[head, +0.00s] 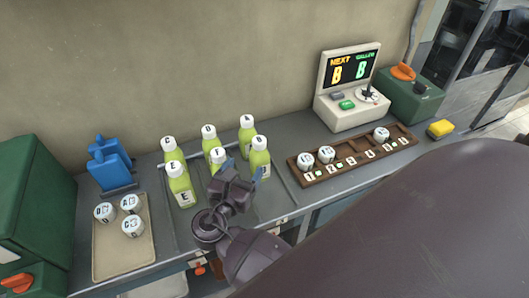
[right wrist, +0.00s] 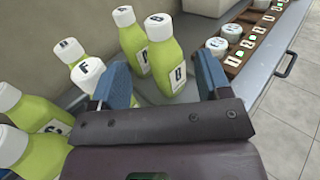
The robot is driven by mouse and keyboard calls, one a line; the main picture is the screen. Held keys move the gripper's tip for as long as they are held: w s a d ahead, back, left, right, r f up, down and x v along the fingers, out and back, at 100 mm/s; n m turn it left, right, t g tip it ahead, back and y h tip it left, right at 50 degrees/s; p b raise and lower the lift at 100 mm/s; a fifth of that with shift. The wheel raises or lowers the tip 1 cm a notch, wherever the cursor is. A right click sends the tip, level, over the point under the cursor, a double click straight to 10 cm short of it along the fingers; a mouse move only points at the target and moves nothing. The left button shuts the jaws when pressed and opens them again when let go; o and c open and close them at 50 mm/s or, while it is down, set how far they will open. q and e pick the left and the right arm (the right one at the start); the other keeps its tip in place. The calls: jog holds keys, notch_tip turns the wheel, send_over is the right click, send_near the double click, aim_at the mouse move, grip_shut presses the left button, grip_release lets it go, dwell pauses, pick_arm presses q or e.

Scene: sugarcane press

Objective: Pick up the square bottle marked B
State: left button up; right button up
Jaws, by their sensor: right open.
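The square bottle marked B (head: 260,158) is yellow-green with a white cap and label. It stands upright at the front right of the bottle group. In the right wrist view bottle B (right wrist: 168,68) appears between and beyond the blue fingers. My right gripper (head: 243,171) is open and empty, close in front of bottle B. Its fingers also show in the right wrist view (right wrist: 162,78), spread apart to either side of the bottle's lower part. I cannot tell whether a finger touches it. My left gripper is not in view.
Several similar bottles (head: 181,188) stand left of and behind B. A brown rack (head: 330,172) with white-lidded cups lies to the right. A console (head: 346,110) showing B stands behind it. A tray (head: 106,258) with cups and a blue stand (head: 110,168) are left.

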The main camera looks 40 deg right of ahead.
aim_at(256, 145)
jog(key=shift+x, duration=5.55)
jog(key=shift+w, duration=0.1)
grip_shut()
